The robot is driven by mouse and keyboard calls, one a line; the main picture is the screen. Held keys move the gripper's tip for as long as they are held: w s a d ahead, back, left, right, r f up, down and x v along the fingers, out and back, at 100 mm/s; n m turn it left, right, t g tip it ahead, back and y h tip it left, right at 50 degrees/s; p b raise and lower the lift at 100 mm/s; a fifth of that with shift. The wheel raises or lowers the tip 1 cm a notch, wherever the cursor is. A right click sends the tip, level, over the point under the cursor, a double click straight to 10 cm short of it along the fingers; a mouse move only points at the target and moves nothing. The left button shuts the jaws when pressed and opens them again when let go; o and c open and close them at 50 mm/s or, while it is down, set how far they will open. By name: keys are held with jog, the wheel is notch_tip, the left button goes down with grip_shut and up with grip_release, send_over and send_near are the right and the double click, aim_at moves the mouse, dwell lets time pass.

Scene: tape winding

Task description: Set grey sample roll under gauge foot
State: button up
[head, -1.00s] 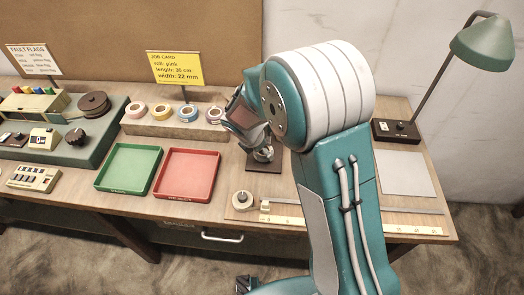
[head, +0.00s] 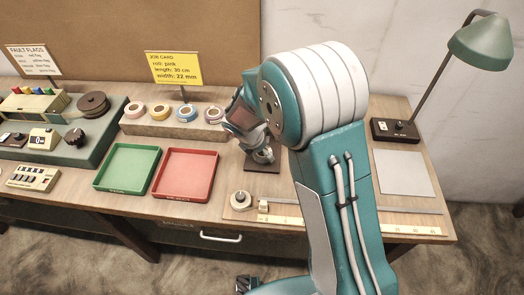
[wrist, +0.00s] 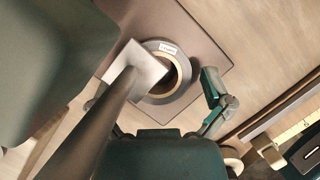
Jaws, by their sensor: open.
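The grey sample roll (wrist: 187,60), a ring with a small white label, lies on the dark base plate (wrist: 205,35) in the wrist view. A pale square piece (wrist: 146,66), seemingly the gauge foot, on a thick grey-brown bar overlaps the roll's left side and part of its hole. I cannot tell its height over the roll. My gripper (wrist: 162,92) is open around the roll's near side; its right finger stands apart from the roll, and its left finger is mostly hidden by the bar. In the head view, my gripper (head: 258,148) is low over the dark plate, partly behind my arm.
A red tray (head: 185,174) and a green tray (head: 127,168) lie left of my gripper. Several tape rolls (head: 160,111) sit on a rack behind. A ruler strip (head: 345,222) and a cream roll (head: 240,200) lie at the front edge. A lamp (head: 396,130) stands right.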

jog(key=s+a, duration=0.2)
jog(key=a, duration=0.1)
jog(key=s+a, duration=0.2)
jog(key=a, duration=0.2)
jog(key=s+a+r, duration=0.1)
jog(key=s+a, duration=0.2)
jog(key=shift+a, duration=0.3)
jog(key=s+d+r+m+y, duration=0.1)
jog(key=s+d+r+m, duration=0.1)
jog(key=d+r+m, duration=0.5)
jog(key=s+d+r+m+y, duration=0.1)
jog(key=s+d+r+m, duration=0.2)
jog(key=d+r+m, duration=0.45)
jog(key=s+d+r+m+t, duration=0.1)
jog(key=s+d+r+m, duration=0.2)
jog(key=s+r+m, duration=0.1)
jog(key=s+d+r+m+t+y, duration=0.1)
jog(key=s+d+r+m+t, duration=0.1)
jog(key=s+r+m, duration=0.3)
jog(key=s+d+m, duration=0.1)
jog(key=s, duration=0.3)
jog(key=shift+y, duration=0.3)
